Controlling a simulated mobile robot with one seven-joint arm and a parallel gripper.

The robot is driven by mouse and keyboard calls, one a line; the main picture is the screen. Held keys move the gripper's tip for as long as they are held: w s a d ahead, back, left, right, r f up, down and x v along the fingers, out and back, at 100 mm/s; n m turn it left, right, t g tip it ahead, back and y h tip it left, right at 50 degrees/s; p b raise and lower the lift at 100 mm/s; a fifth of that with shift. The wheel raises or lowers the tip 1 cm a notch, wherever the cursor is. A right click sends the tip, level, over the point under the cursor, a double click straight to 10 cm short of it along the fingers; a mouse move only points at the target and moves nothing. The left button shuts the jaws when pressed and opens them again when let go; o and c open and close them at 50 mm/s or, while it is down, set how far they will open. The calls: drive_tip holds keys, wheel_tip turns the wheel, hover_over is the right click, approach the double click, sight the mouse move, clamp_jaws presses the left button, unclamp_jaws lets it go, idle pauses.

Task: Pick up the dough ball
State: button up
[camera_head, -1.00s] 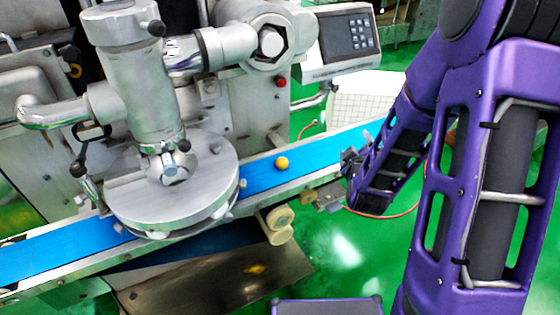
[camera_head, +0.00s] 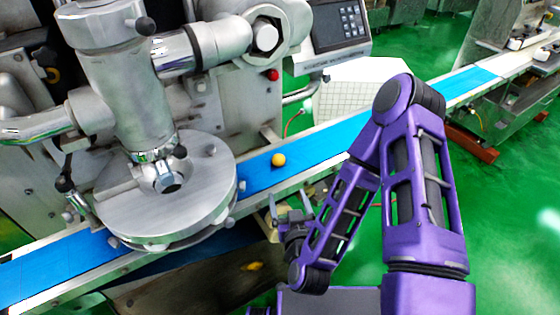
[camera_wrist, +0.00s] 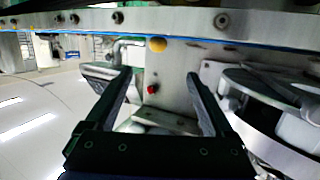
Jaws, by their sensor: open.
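The dough ball (camera_head: 278,160) is a small yellow-orange ball on the blue conveyor belt (camera_head: 258,178), just right of the machine's round metal disc. My gripper (camera_head: 289,196) is at the near side of the belt, in front of the ball and apart from it. In the wrist view my gripper (camera_wrist: 159,75) shows two dark fingers spread wide with nothing between them. The dough ball (camera_wrist: 157,44) appears there beyond the fingertips, between their lines, at the belt's edge. The view looks turned over, and part of the ball is hidden by the belt's edge.
The encrusting machine's round disc (camera_head: 160,200) and upright cylinder (camera_head: 115,80) stand over the belt left of the ball. A keypad box (camera_head: 340,28) is behind. A metal rail (camera_head: 308,172) runs along the belt's near edge. The belt right of the ball is clear.

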sight(280, 164)
drive_tip(key=b+x, duration=0.6)
drive_tip(key=x, duration=0.5)
drive_tip(key=shift+d, duration=0.1)
drive_tip(key=shift+d+b+x, duration=0.2)
drive_tip(key=shift+b+x, duration=0.25)
drive_tip(key=shift+x, duration=2.3)
clamp_jaws()
